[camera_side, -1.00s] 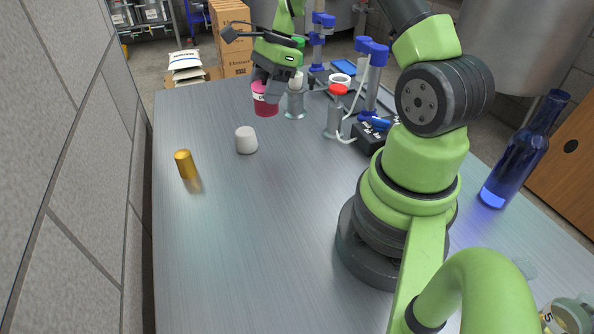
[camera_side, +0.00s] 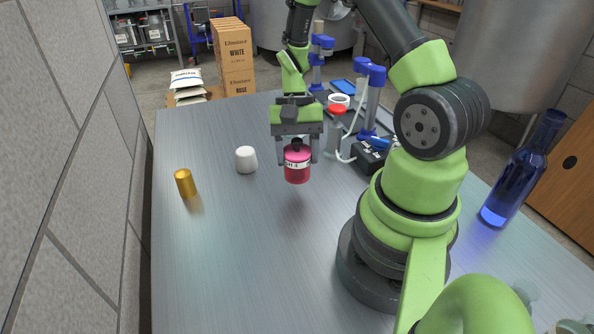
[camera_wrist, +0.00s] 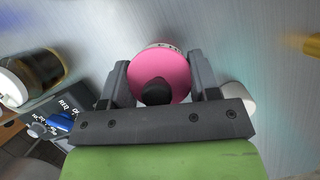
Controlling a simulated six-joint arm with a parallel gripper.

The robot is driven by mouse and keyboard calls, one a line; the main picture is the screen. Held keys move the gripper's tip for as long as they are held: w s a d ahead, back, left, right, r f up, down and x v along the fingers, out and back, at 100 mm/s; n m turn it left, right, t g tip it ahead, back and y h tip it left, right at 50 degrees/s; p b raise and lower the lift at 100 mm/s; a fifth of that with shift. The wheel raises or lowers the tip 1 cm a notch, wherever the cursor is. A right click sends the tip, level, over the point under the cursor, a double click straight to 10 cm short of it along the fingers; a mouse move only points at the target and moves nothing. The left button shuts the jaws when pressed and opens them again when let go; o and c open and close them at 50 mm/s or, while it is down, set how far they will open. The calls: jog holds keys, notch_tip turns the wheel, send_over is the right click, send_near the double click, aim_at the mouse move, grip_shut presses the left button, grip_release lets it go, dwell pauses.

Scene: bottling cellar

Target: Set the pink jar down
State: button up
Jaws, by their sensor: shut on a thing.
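The pink jar (camera_side: 297,170) has a dark knob on top and a white label band with dark lettering. My gripper (camera_side: 297,150) is shut on it, with one finger on each side. The jar hangs upright above the metal table (camera_side: 230,260), with a faint shadow beneath it. In the wrist view the jar's pink lid (camera_wrist: 172,72) shows between my gripper's fingers (camera_wrist: 160,82). The jar's underside is hidden there.
A white cup-like piece (camera_side: 246,160) stands left of the jar, and a gold cylinder (camera_side: 185,183) stands farther left. A black box (camera_side: 369,157) and blue-topped stands (camera_side: 372,100) are to the right. The table's front middle is clear.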

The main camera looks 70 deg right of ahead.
jog(key=shift+f, duration=2.05)
jog(key=shift+f, duration=0.1)
jog(key=o, duration=1.3)
jog(key=v, duration=1.2)
notch_tip(320, 180, up, 12)
jog(key=n+t+h, duration=0.3)
jog(key=n+t, duration=0.1)
send_over(297, 170)
jog(key=w+a, duration=0.2)
jog(key=a, duration=0.1)
jog(key=shift+s+a+r+n+t+y, duration=0.15)
jog(key=shift+s+a+r+n+t, duration=0.6)
jog(key=shift+s+a, duration=0.5)
jog(key=shift+s+a+r+n+t+y, duration=0.2)
jog(key=shift+s+a+r+n+t, duration=0.55)
jog(key=shift+s+a+t, duration=0.55)
jog(key=shift+s+a+r+n+t+y, duration=0.15)
jog(key=shift+s+a+r+n+t, duration=0.45)
jog(key=shift+s+a+r, duration=0.6)
